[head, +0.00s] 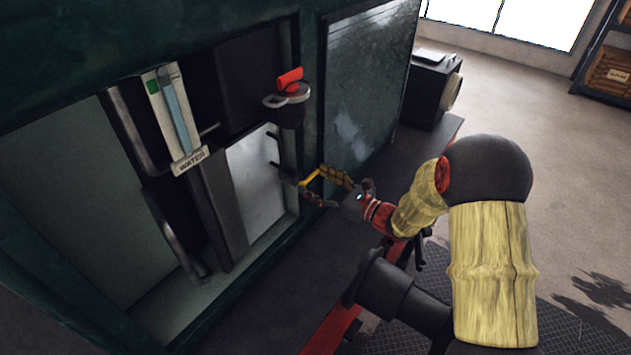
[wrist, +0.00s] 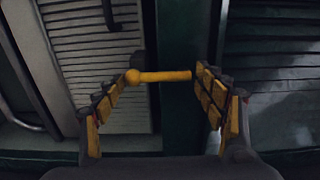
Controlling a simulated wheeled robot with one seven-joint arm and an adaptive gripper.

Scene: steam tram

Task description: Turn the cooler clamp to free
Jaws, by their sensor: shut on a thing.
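The cooler clamp appears to be the yellow bar with a ball end (wrist: 158,76), set across a dark green post. In the head view it shows as a small yellow lever (head: 311,180) low on the cabinet's right edge. My gripper (wrist: 170,72) has one yellow-padded finger on each side of the bar and is shut on it, the ball end toward the left finger. In the head view my gripper (head: 312,188) reaches in from the right. The clamp's mount is partly hidden, and I cannot read any free marking.
A gauge marked WATER (head: 175,115) stands in the open green cabinet. A red handle (head: 290,78) sits on a dark fitting above the clamp. A slatted panel (head: 365,85) is right of the clamp. Open floor (head: 520,100) lies at right.

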